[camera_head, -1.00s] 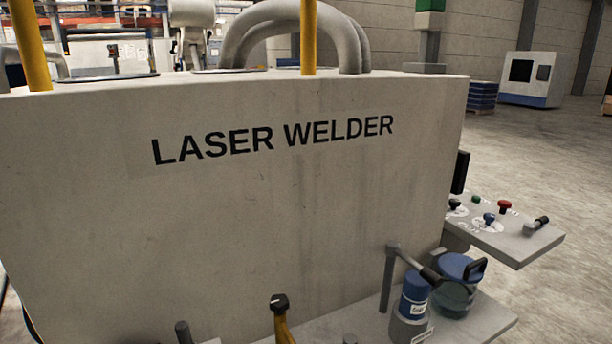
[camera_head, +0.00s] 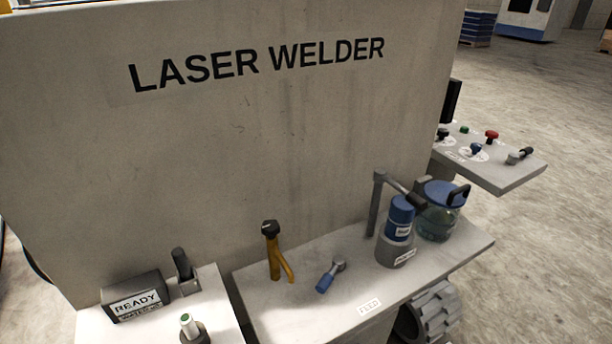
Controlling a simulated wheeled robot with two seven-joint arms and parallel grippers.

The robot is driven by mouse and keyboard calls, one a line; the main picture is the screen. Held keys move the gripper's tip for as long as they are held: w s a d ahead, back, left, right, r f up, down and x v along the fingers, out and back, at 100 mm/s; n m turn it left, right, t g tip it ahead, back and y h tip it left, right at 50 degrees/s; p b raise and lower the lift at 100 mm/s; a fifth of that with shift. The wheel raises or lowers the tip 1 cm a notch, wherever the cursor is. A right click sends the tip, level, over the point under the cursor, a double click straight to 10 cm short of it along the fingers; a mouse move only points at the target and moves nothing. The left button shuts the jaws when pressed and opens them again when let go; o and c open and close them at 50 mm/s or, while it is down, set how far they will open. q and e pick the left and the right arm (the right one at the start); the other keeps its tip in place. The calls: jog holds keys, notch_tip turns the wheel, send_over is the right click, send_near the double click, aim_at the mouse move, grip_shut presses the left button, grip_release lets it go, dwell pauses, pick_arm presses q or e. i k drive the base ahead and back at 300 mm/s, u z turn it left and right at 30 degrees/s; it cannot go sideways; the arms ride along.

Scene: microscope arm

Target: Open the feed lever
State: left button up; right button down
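Several levers are in view, and I cannot tell from the labels which one is the feed lever. A small blue-handled lever (camera_head: 331,275) lies low on the grey shelf (camera_head: 310,312), behind a small label (camera_head: 369,308) too blurred to read. A yellow lever with a black knob (camera_head: 274,252) stands upright left of it. A grey post carries an arm with a black grip (camera_head: 402,190) over a blue canister (camera_head: 399,220). Neither gripper is in view.
The LASER WELDER panel (camera_head: 260,130) rises behind the shelf. A glass jar with a blue lid (camera_head: 440,212) stands right of the canister. A side panel (camera_head: 505,172) holds coloured knobs. A ridged grey cylinder (camera_head: 430,312) sits below the shelf. Open floor lies at the right.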

aim_at(339, 261)
jog(key=u, duration=1.95)
jog(key=k, duration=0.9)
jog(key=z, duration=0.75)
jog(key=i, duration=0.5)
